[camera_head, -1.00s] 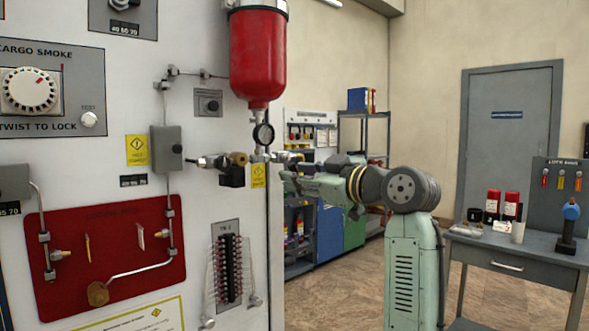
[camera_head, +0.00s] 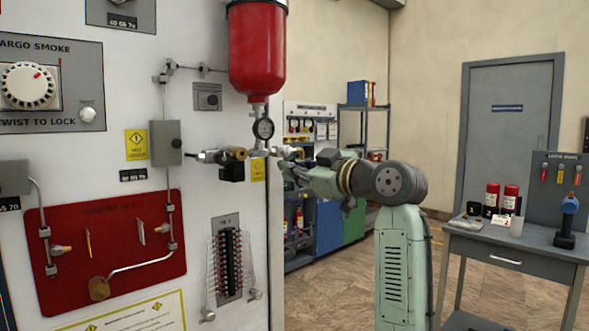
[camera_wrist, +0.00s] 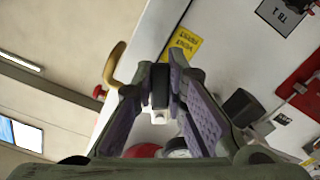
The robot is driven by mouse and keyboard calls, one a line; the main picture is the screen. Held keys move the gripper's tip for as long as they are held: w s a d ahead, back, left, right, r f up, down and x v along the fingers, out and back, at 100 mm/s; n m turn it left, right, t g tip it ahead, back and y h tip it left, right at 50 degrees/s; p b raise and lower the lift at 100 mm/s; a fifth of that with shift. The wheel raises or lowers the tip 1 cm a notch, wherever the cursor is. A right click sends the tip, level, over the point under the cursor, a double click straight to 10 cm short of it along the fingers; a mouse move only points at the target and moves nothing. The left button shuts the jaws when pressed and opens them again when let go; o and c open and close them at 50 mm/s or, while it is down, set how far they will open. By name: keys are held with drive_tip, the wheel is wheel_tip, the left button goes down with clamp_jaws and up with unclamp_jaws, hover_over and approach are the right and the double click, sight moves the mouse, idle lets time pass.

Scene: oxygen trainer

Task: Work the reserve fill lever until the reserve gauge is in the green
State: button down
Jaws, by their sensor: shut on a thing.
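The reserve gauge (camera_head: 263,129) is a small round dial under the red bottle (camera_head: 256,50) on the white panel. Its needle and green band are too small to read; in the wrist view the gauge (camera_wrist: 174,150) is partly cut off behind my gripper. My gripper (camera_head: 286,165) is at the panel's right edge, just right of and below the gauge. In the wrist view my gripper (camera_wrist: 162,85) has its purple-padded fingers closed on a dark block, which appears to be the reserve fill lever (camera_wrist: 160,87). Most of the lever is hidden by the fingers.
A valve fitting with a black block (camera_head: 231,171) sticks out left of the gauge. A curved brass piece (camera_wrist: 115,67) is beside my fingers in the wrist view. A grey workbench (camera_head: 515,251) stands at right. The floor between is open.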

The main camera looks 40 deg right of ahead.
drive_tip(key=shift+a, duration=0.1)
idle(0.4)
drive_tip(key=shift+s+a+f+m+p, duration=0.15)
drive_tip(key=shift+a+m+p, duration=0.2)
drive_tip(key=shift+m, duration=1)
drive_tip(key=shift+w+a+f+m+p, duration=0.15)
drive_tip(key=shift+a+m, duration=0.3)
drive_tip(key=shift+m, duration=0.9)
drive_tip(key=shift+s, duration=0.1)
drive_tip(key=c, duration=1.6)
unclamp_jaws()
drive_tip(key=shift+r, duration=0.1)
drive_tip(key=s, duration=1.2)
drive_tip(key=shift+d, duration=0.45)
